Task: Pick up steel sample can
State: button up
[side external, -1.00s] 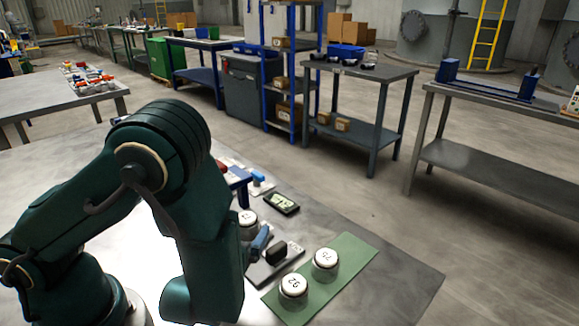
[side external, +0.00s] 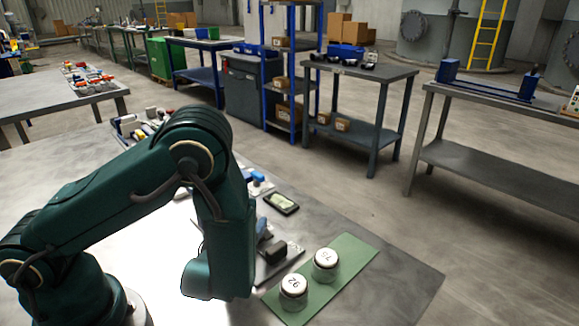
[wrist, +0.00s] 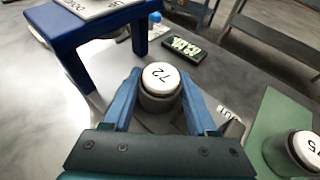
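A steel sample can (wrist: 160,102) with a white lid marked 72 stands upright in the middle of the wrist view. My gripper (wrist: 160,80) has its blue fingers apart, one on each side of this can, with no clear sign of a grip. In the side view my arm hides this can and most of the gripper. Two similar white-lidded cans stand on the green mat (side external: 349,252): one can (side external: 293,290) in front and another can (side external: 326,264) behind. One of them also shows at the right edge of the wrist view (wrist: 281,155).
A blue stand (wrist: 66,40) with a white plate on top rises left of the can. A dark device with a green display (wrist: 183,47) lies beyond it, also seen in the side view (side external: 282,203). A grey plate with a dark block (side external: 275,251) lies beside the mat.

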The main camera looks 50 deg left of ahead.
grip_shut()
jog(key=shift+r, duration=0.15)
